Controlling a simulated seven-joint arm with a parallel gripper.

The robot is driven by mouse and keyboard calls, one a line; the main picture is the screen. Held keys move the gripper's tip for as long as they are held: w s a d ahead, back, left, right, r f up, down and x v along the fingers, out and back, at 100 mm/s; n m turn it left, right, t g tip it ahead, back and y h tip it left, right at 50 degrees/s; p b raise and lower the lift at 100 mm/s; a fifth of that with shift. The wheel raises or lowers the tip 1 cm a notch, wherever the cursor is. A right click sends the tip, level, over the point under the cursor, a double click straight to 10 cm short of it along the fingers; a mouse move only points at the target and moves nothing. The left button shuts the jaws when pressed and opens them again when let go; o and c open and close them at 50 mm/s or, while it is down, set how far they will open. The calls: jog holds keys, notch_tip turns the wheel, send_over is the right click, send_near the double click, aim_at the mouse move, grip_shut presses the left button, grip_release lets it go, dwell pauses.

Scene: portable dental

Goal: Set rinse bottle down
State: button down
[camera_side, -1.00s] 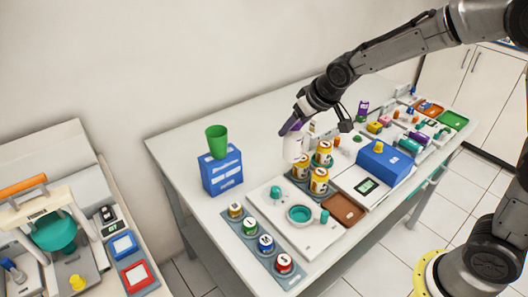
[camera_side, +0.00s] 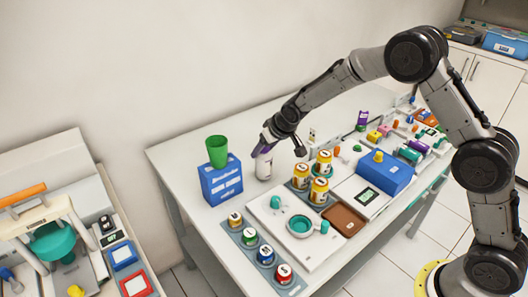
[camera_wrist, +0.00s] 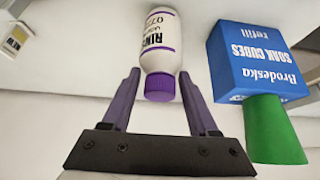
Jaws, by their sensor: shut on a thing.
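The rinse bottle (camera_side: 264,168) is white with a purple cap and stands upright on or just above the white table, to the right of the blue box; I cannot tell if its base touches. My gripper (camera_side: 264,147) is shut on its top from above. In the wrist view the purple cap (camera_wrist: 159,87) is between the two purple fingers of my gripper (camera_wrist: 160,80), with the white labelled body (camera_wrist: 158,35) beyond it.
A blue soak cubes box (camera_side: 221,182) with a green cup (camera_side: 217,151) on top stands close to the left. Yellow-labelled jars (camera_side: 301,176) stand to the right. Lidded jars in a grey rack (camera_side: 250,237) are in front. The table behind is clear.

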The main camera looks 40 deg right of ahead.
jog(key=shift+f, duration=0.55)
jog(key=shift+f, duration=0.1)
jog(key=shift+c, duration=0.8)
grip_release()
jog(key=v, duration=1.2)
